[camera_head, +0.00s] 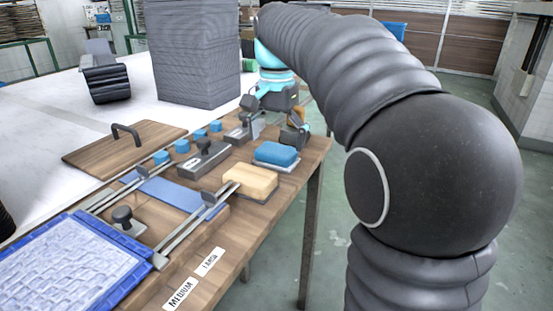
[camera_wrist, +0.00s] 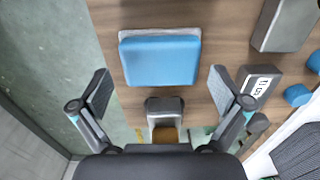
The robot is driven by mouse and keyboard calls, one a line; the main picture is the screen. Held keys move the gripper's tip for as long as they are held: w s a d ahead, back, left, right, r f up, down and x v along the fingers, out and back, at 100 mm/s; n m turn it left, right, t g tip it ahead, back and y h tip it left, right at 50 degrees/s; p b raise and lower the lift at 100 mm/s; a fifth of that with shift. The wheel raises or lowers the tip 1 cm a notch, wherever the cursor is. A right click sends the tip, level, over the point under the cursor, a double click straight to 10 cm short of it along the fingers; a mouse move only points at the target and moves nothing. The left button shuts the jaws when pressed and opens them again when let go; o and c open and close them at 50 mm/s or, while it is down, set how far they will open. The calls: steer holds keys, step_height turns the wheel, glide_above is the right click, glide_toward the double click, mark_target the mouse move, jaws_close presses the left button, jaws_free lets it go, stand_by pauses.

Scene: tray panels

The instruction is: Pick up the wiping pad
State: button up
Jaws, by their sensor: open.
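A blue pad with a pale grey underside, which looks like the wiping pad (camera_head: 276,153), lies flat near the right edge of the wooden table. It also shows in the wrist view (camera_wrist: 160,61), ahead of my fingers and apart from them. My gripper (camera_head: 272,119) is above the table just behind the pad in the head view. In the wrist view my gripper (camera_wrist: 160,90) is open, its two fingers spread wide with nothing held. A small dark and grey item with a tan part (camera_wrist: 164,106) lies below, between the fingers in that view.
A tan block (camera_head: 250,181) lies in front of the blue pad. Grey blocks with dark knobs (camera_head: 204,160) and small blue pieces (camera_head: 182,146) are to the left. A blue-framed tray (camera_head: 70,265) is at front left. The table's bare edge (camera_head: 313,150) is close on the right.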

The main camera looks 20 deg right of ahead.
steer(key=shift+f, duration=0.65)
steer(key=c, duration=0.9)
steer(key=shift+r, duration=0.1)
steer(key=shift+r, duration=0.55)
step_height(320, 180, up, 3)
steer(key=shift+w+f+p, duration=0.1)
steer(key=shift+p, duration=0.35)
steer(key=s+d+r, duration=0.2)
steer(key=d, duration=0.1)
steer(key=s+d+r, duration=0.2)
steer(key=d, duration=0.1)
steer(key=s+d+r, duration=0.2)
steer(key=d+r, duration=0.1)
steer(key=d, duration=0.1)
steer(key=shift+s+p, duration=0.15)
steer(key=shift+p, duration=0.2)
steer(key=shift+c, duration=0.2)
